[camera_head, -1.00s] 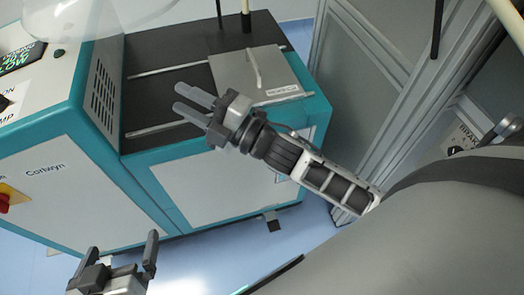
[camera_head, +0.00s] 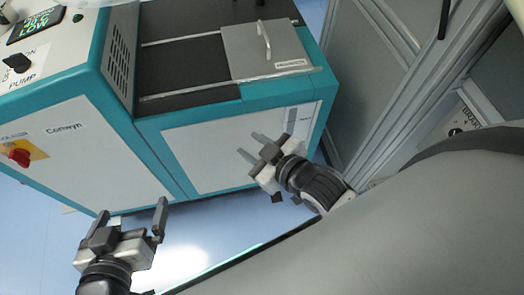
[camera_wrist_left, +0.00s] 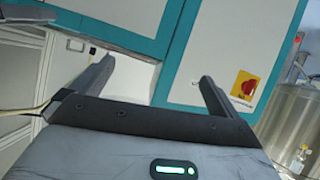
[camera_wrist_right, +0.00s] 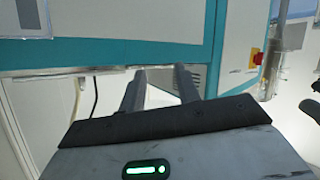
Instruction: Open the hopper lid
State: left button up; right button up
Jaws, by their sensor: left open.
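The hopper lid (camera_head: 238,61) is a flat grey metal plate with an upright bar handle (camera_head: 265,40). It lies flat on the dark top of the teal and white machine, at the upper middle of the head view, and looks shut. My right gripper (camera_head: 249,144) is below and in front of the lid, before the machine's front panel, clear of the handle. Its fingers stand apart with nothing between them, as the right wrist view (camera_wrist_right: 159,78) also shows. My left gripper (camera_head: 132,211) is open and empty at the lower left, well away from the lid.
Two metal rails (camera_head: 192,90) run along the machine top left of the lid. A taller cabinet (camera_head: 75,150) with a red knob (camera_head: 19,157) and a display stands at left. Grey metal panels (camera_head: 375,90) rise close on the right. Open floor lies below the machine.

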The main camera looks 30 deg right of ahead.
jog(key=s, duration=0.1)
jog(key=s+f+m, duration=0.1)
jog(key=shift+s+d+f+m+g, duration=0.1)
jog(key=shift+s+f+m+g, duration=0.2)
jog(key=shift+g, duration=0.1)
